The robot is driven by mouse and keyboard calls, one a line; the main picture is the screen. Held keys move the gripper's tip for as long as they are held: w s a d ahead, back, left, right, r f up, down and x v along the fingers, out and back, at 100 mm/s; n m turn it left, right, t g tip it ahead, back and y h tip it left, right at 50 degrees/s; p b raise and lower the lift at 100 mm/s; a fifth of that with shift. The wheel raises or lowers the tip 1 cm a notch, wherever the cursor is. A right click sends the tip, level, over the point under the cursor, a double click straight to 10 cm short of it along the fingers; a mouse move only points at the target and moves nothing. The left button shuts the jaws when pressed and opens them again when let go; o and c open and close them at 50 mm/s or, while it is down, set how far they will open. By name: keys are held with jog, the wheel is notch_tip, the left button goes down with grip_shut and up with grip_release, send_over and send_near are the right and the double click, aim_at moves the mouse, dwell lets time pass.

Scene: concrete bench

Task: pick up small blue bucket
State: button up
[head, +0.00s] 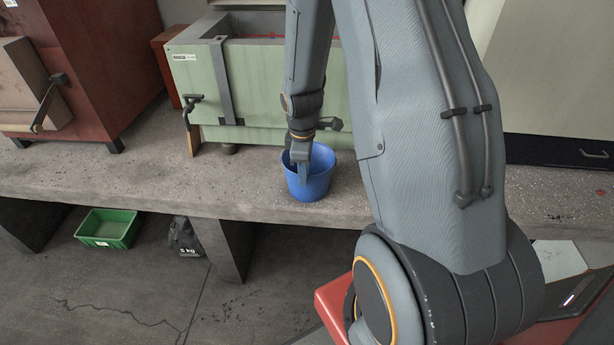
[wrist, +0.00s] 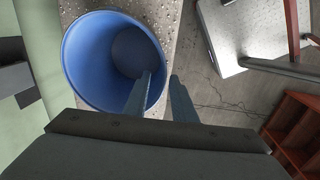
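The small blue bucket (head: 318,185) stands upright on the concrete bench near its front edge. In the wrist view the bucket (wrist: 85,60) shows its open mouth and looks empty. My gripper (head: 303,178) is at the bucket's rim, pointing down. In the wrist view the fingers of my gripper (wrist: 160,76) are apart. The left finger overlaps the bucket's inside and the right finger is outside the wall, with the rim between them. I see a gap beside the wall and cannot tell whether either finger touches it.
A pale green box (head: 265,85) with dark latches stands close behind the bucket. A red-brown cabinet (head: 85,70) is at the left. The concrete bench (head: 100,175) has clear room left of the bucket. A green crate (head: 107,229) and a dark bag (head: 184,238) lie below.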

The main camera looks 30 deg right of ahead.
aim_at(305, 192)
jog(key=shift+w+d+f+p, duration=0.15)
jog(key=shift+f+p, duration=0.35)
jog(key=shift+f, duration=1.55)
jog(key=shift+w+d+f+p, duration=0.15)
jog(key=shift+f+p, duration=0.3)
jog(key=shift+f, duration=1.55)
jog(key=shift+c, duration=0.3)
grip_shut()
